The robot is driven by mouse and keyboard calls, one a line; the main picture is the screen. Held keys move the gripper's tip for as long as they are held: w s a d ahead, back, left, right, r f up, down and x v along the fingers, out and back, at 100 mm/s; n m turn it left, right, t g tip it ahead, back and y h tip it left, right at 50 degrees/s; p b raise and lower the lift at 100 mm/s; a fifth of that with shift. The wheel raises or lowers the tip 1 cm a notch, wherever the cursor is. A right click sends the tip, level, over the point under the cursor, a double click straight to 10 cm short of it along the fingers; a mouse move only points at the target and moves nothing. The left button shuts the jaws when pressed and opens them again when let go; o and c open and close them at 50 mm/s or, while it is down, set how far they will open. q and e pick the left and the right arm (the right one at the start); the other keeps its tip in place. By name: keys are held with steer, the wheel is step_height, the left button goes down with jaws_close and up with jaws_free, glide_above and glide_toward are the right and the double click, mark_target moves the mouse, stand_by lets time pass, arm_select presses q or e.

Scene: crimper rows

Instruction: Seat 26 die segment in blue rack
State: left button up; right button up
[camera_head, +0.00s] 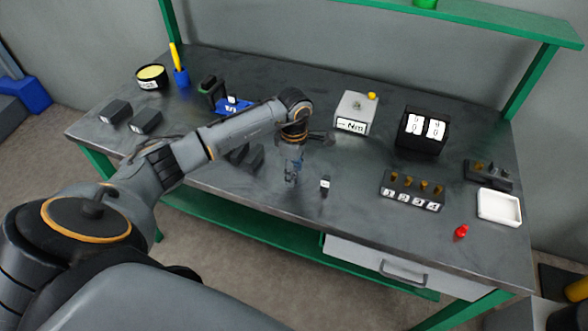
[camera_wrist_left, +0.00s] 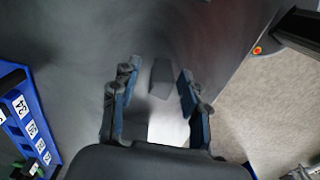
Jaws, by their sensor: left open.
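A small dark die segment (camera_head: 325,183) with a white label stands on the bench near its front edge; I cannot read its number. My left gripper (camera_head: 291,178) points down just left of it in the head view, open and empty. In the left wrist view, a dark block (camera_wrist_left: 160,78) with a bright white face shows between the open fingers (camera_wrist_left: 158,92), apart from both. The blue rack (camera_head: 222,104) stands behind my left arm, partly hidden. In the left wrist view the rack (camera_wrist_left: 12,84) is at the left edge, with numbered labels including 34 and 30.
Dark blocks (camera_head: 146,122) lie at the left. A grey box (camera_head: 355,112), a black counter (camera_head: 421,130), a holder with several brass pieces (camera_head: 412,190), a white tray (camera_head: 499,207) and a red item (camera_head: 461,231) occupy the right. Bench around the segment is clear.

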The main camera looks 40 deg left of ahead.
arm_select(q)
jaws_close()
steer(key=shift+r, duration=0.15)
steer(key=shift+r+p, duration=1.1)
steer(key=shift+r, duration=0.8)
